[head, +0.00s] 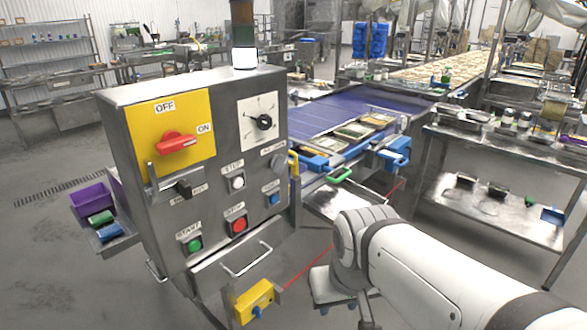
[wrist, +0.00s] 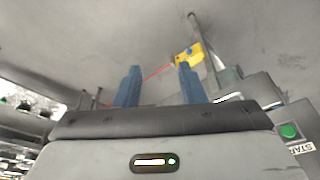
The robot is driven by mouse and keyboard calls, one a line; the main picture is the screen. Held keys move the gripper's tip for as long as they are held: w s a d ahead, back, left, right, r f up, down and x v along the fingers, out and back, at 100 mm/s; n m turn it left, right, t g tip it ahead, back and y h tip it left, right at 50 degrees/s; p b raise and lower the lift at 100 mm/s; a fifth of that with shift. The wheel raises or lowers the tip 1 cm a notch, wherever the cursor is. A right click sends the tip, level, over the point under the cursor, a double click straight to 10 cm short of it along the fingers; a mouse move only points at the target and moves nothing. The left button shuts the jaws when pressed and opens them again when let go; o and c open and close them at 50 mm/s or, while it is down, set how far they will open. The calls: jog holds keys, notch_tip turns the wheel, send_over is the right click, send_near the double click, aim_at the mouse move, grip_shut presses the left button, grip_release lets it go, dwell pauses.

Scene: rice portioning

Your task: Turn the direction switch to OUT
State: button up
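The grey metal control box (head: 215,95) stands at the left in the head view. A black lever switch (head: 183,189) sits below its yellow plate, with a small label I cannot read. A grey switch (head: 281,160) sits at the panel's right edge under another unreadable label. I cannot tell which is the direction switch, nor its setting. My gripper (wrist: 158,80) shows two blue fingers, apart with nothing between them, in the wrist view. In the head view only my white arm shows, right of the box; the gripper is hidden there.
The panel also has a red OFF/ON handle (head: 177,142), a black dial (head: 263,122), a green START button (head: 194,244) and a red STOP button (head: 238,226). A yellow pedal box (head: 254,301) is low in front. A blue conveyor (head: 330,115) runs behind.

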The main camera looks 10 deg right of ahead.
jog(key=shift+o, duration=1.4)
jog(key=shift+w+a+m, duration=0.15)
jog(key=shift+a+m, duration=0.2)
jog(key=shift+m, duration=0.05)
jog(key=o, duration=0.5)
jog(key=a+m+y, duration=0.1)
jog(key=m, duration=0.1)
jog(key=w+a+m+g+y+p, duration=0.1)
jog(key=a+m+y, duration=0.1)
jog(key=a+m+y+p, duration=0.1)
jog(key=a+m, duration=0.1)
jog(key=shift+w+g, duration=0.25)
jog(key=shift+g, duration=0.15)
jog(key=shift+c, duration=0.2)
jog(key=shift+o, duration=1.4)
jog(key=w+a+m+y, duration=0.1)
jog(key=m, duration=0.1)
jog(key=w+a+r+m+y, duration=0.1)
jog(key=m+y, duration=0.1)
jog(key=w+a+r+m+y+p, duration=0.1)
jog(key=w+m, duration=0.1)
jog(key=shift+w+a+m, duration=0.1)
jog(key=shift+m, duration=0.3)
jog(key=m+t+y+p, duration=0.3)
jog(key=m+t, duration=1)
jog(key=m, duration=0.9)
send_near(284, 166)
jog(key=x, duration=0.9)
jog(key=shift+w+a, duration=0.3)
